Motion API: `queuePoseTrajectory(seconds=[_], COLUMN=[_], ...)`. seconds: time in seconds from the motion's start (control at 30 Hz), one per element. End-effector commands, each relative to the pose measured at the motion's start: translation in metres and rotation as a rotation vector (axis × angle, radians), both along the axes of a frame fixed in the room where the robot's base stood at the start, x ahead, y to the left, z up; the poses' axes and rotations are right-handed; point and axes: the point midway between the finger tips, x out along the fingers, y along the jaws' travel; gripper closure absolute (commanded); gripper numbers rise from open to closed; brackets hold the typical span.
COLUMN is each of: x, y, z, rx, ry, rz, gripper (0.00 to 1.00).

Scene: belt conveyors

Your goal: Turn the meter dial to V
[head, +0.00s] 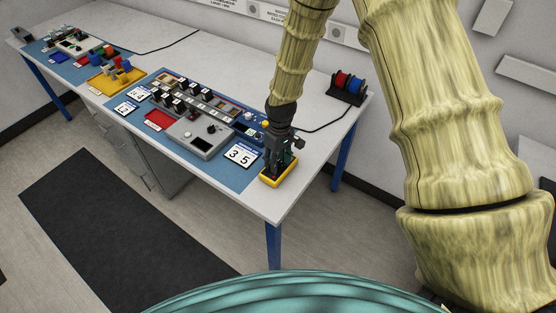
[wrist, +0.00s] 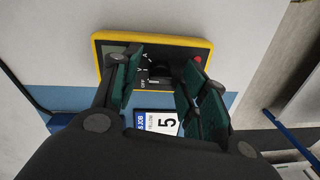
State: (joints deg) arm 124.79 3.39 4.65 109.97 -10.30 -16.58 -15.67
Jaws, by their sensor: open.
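The meter (head: 267,181) is a black box with a yellow rim near the table's front right corner. The wrist view shows its yellow rim (wrist: 150,37), with the dial (wrist: 160,74) on its dark face. White marks, including an A and a V, show left of the dial. My gripper (head: 281,165) is just above the meter and points down. The fingers hide parts of the face, and the dial's setting is unclear.
A grey box with a knob (head: 197,137) and a board of black switches stand farther left. A rack of red and blue spools (head: 347,87) is behind. Bare table (head: 308,160) lies right of the meter.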

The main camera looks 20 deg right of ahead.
Motion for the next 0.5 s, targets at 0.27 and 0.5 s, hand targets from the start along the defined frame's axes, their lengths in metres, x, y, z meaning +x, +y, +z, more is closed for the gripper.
queuePoseTrajectory(seconds=[0.27,0.5], x=[0.001,0.002], y=[-0.001,-0.002], z=[0.012,0.047], rx=[0.000,0.000], ry=[-0.002,-0.003], rz=[0.000,0.000], gripper=[0.56,0.56])
